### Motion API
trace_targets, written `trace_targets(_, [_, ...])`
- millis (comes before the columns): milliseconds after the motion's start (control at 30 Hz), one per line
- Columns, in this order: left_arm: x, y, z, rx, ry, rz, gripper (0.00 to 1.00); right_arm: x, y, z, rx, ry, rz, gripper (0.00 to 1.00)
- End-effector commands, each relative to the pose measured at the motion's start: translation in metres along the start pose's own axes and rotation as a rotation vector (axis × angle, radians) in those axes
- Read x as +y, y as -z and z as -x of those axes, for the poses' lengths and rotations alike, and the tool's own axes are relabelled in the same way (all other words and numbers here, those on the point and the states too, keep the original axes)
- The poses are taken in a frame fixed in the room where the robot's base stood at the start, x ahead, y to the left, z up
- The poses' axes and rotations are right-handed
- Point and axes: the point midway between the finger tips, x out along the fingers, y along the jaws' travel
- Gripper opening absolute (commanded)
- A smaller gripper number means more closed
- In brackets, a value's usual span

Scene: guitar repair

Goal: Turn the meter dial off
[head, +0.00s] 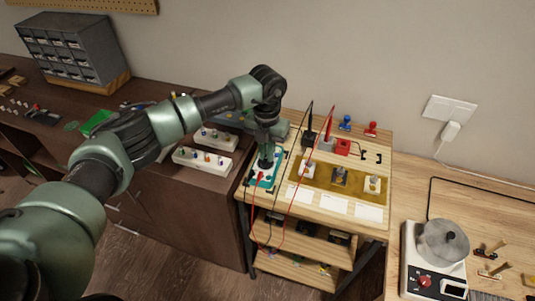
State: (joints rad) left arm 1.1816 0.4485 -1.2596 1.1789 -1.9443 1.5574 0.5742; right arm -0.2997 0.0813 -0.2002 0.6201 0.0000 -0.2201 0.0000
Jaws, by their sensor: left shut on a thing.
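The meter (257,181) is a teal-edged device lying on the left part of the small light-wood cart top. My left arm reaches in from the left, and its gripper (266,163) points down onto the meter. The gripper is shut on the meter's dial, which the fingers hide. The dial's setting cannot be seen. Red and black leads run by the meter. My right gripper is not in view.
A yellow mat (322,176) with several parts lies right of the meter. White racks (203,160) stand on the dark bench at left. A hotplate with a pot (442,243) is at right.

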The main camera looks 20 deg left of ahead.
Motion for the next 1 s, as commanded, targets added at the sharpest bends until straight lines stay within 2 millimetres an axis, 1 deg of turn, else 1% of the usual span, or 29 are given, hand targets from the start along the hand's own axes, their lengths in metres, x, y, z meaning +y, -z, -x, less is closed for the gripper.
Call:
trace_targets(200, [0.0004,-0.0002,0.0005,-0.001,0.001,0.048,0.0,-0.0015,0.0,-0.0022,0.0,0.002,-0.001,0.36])
trace_targets(633, [0.0005,-0.0002,0.0008,-0.001,0.001,0.057,0.0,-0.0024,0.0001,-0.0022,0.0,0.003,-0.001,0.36])
trace_targets(667, [0.0005,-0.0002,0.0008,-0.001,0.001,0.057,0.19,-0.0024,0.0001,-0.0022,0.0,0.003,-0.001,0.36])
trace_targets(700, [0.0004,-0.0002,0.0008,-0.001,0.001,0.057,0.3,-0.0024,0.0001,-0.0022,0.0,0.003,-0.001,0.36])
trace_targets(733, [0.0005,-0.0002,0.0008,-0.001,0.001,0.057,0.33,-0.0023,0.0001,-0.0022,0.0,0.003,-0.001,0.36])
trace_targets(1000, [0.0005,-0.0001,0.0005,0.0,0.001,0.056,0.33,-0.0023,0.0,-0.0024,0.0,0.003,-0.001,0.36])
